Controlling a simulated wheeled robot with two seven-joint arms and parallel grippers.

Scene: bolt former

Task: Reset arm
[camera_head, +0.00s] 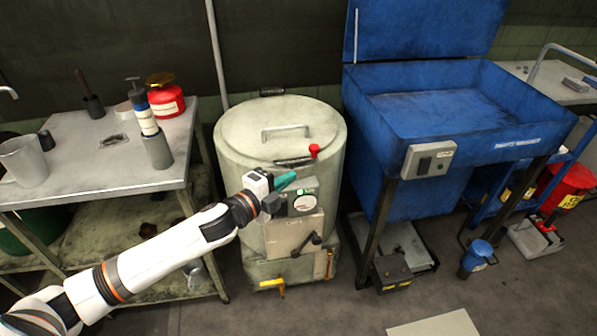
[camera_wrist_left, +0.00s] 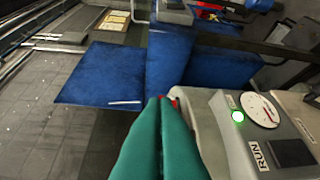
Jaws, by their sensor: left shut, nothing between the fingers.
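My left arm comes in from the lower left in the head view. Its gripper (camera_head: 286,180) has teal fingers and is in front of the cream round drum machine (camera_head: 240,140). The fingers also show in the left wrist view (camera_wrist_left: 160,105), closed together with nothing between them. Right by the fingers is the machine's control box (camera_head: 304,202), with a round white dial (camera_wrist_left: 260,110), a lit green lamp (camera_wrist_left: 238,116) and a RUN label. I cannot tell whether the fingers touch the box. My right gripper is not in view.
A blue wash basin (camera_head: 450,110) with a raised lid stands right of the drum. A metal table (camera_head: 90,170) at the left holds a mug (camera_head: 24,160), a bottle (camera_head: 142,108) and a red can (camera_head: 165,97). A red bin (camera_head: 568,185) stands at the far right.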

